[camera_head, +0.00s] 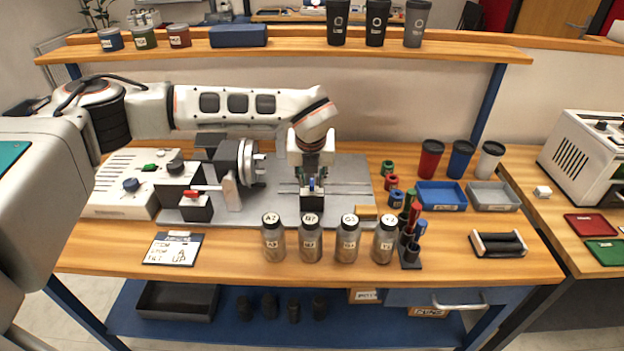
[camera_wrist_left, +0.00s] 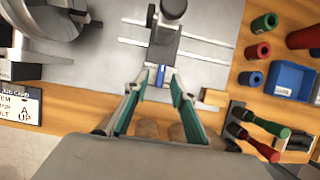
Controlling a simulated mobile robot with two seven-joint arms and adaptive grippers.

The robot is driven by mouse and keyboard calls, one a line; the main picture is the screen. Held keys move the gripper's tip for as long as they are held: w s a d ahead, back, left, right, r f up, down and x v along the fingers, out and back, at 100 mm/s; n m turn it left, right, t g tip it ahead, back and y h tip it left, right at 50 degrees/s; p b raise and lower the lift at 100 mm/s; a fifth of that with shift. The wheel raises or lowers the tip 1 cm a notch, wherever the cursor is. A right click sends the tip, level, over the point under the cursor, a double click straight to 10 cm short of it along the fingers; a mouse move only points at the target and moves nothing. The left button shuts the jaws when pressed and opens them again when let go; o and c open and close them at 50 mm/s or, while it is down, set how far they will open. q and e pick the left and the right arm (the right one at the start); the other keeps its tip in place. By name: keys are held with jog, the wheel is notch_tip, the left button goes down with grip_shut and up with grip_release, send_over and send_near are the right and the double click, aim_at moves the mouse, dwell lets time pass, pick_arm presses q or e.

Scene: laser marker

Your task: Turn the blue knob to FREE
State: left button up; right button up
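My left gripper (camera_head: 311,172) points down over a dark block on the grey machine plate (camera_head: 345,170). A small blue knob (camera_head: 311,184) stands up on this block. In the left wrist view the blue knob (camera_wrist_left: 160,75) lies ahead between the two fingertips of the left gripper (camera_wrist_left: 161,77). The fingers are apart, and I see no clear contact with the knob. Any FREE mark is too small to read. My right gripper is not in view.
Several lidded jars (camera_head: 311,240) stand in front of the plate. A rotary chuck (camera_head: 240,162) and a red-handled part (camera_head: 192,197) are left of the gripper. A pen rack (camera_head: 411,255) and blue tray (camera_head: 440,195) are to the right. A shelf (camera_head: 280,50) runs behind.

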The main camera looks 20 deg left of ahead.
pick_arm(q)
jog(key=shift+w+f, duration=0.2)
jog(key=shift+f, duration=0.2)
grip_shut()
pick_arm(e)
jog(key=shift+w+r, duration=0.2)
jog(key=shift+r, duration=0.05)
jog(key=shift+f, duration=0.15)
